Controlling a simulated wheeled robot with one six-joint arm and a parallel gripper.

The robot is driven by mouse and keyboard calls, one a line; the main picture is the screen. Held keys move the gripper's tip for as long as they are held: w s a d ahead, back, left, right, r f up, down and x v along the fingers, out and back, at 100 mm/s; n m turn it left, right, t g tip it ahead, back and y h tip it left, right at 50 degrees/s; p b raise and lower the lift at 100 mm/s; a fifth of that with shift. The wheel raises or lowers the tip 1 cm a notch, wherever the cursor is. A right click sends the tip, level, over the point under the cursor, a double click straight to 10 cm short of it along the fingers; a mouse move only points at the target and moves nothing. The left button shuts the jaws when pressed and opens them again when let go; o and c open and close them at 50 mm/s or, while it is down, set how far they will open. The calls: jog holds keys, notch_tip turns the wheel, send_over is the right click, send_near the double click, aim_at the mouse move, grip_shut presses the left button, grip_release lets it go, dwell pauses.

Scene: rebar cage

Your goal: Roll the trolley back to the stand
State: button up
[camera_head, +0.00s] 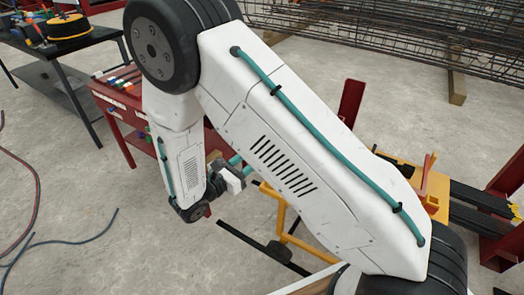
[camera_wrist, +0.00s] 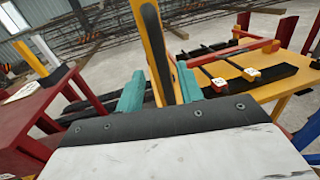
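The yellow trolley (camera_head: 283,207) stands right of my gripper in the head view, largely hidden behind my arm. A black-and-yellow upright bar (camera_wrist: 152,35), apparently the trolley's handle, stands between my gripper's teal fingers (camera_wrist: 160,92). The fingers sit close on both sides and look shut on it; exact contact is hard to see. My gripper in the head view (camera_head: 240,166) is partly hidden. Red posts (camera_head: 351,101) stand behind my arm; I cannot tell which is the stand.
A red table (camera_head: 116,98) with small tools stands left of my gripper; it is close by in the wrist view (camera_wrist: 30,112). A dark table (camera_head: 88,42) is at the upper left. Cables (camera_head: 30,215) lie on the floor. A rebar cage (camera_head: 400,30) spans the back.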

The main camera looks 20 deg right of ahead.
jog(key=x, duration=0.6)
jog(key=shift+d, duration=0.3)
jog(key=shift+w, duration=0.1)
grip_shut()
